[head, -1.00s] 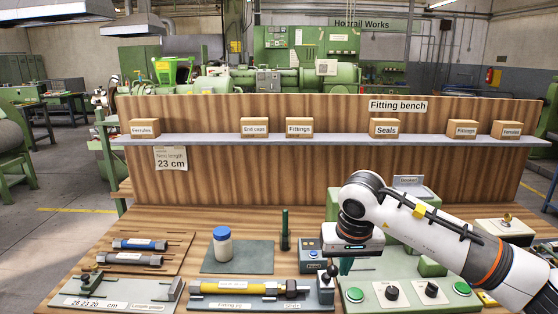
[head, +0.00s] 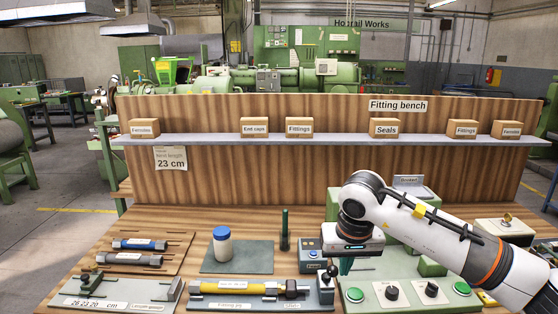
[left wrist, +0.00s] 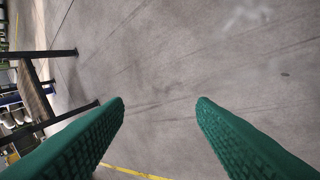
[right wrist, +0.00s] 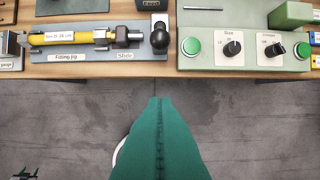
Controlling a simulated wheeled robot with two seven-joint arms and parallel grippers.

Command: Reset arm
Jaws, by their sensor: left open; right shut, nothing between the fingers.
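My right arm reaches in from the right in the head view. My right gripper (head: 346,266) hangs fingers down over the bench front, between the fitting jig and the green control panel. In the right wrist view its green fingers (right wrist: 155,104) are pressed together with nothing between them, and the floor and the bench's front edge lie beyond. My left gripper is outside the head view. In the left wrist view its two green fingers (left wrist: 160,104) stand wide apart and empty, with bare concrete floor behind them.
The fitting jig (head: 215,304) holds a yellow hose (head: 240,288). The control panel (head: 410,293) has green buttons and dark knobs. A blue-capped jar (head: 222,245) stands on a dark mat (head: 255,257). A length gauge (head: 130,288) is at front left. Labelled boxes line the shelf (head: 220,139).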

